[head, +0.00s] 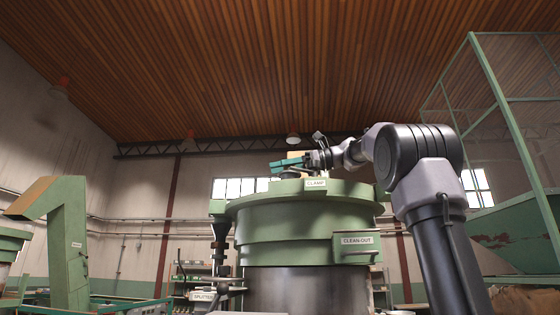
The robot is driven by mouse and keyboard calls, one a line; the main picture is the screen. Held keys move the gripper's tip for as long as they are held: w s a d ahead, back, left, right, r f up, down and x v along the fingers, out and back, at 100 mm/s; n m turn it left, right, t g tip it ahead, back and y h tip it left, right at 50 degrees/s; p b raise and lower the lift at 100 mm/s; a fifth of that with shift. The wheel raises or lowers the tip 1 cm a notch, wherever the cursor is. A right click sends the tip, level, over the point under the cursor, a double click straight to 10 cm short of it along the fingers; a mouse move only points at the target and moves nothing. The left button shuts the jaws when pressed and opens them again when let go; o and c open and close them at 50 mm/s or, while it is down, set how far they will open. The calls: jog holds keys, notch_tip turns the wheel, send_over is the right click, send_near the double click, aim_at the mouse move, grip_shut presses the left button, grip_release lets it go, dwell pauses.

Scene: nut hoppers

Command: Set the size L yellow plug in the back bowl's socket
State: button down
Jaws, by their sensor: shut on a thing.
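My gripper (284,163) has teal fingers and is above the top of the large green bowl (300,223), near its centre. It is shut on a pale yellowish piece (295,155), which shows above and just below the fingers and looks like the yellow plug. Its size mark cannot be read. The bowl has a "CLAMP" label on its rim and a "CLEAN-OUT" label on its side. The socket is hidden, as I see the bowl from below its rim. I cannot tell whether the piece touches anything under it.
A green chute (66,245) stands at the left. A green mesh-framed hopper (515,235) stands at the right. A dark valve (221,245) hangs on the bowl's left side, above a "SPLITTER" label. Shelves (190,280) are behind.

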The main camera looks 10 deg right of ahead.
aim_at(281, 178)
jog(key=shift+f, duration=1.25)
jog(key=shift+d+f, duration=0.1)
jog(key=shift+f, duration=0.4)
dwell(0.7)
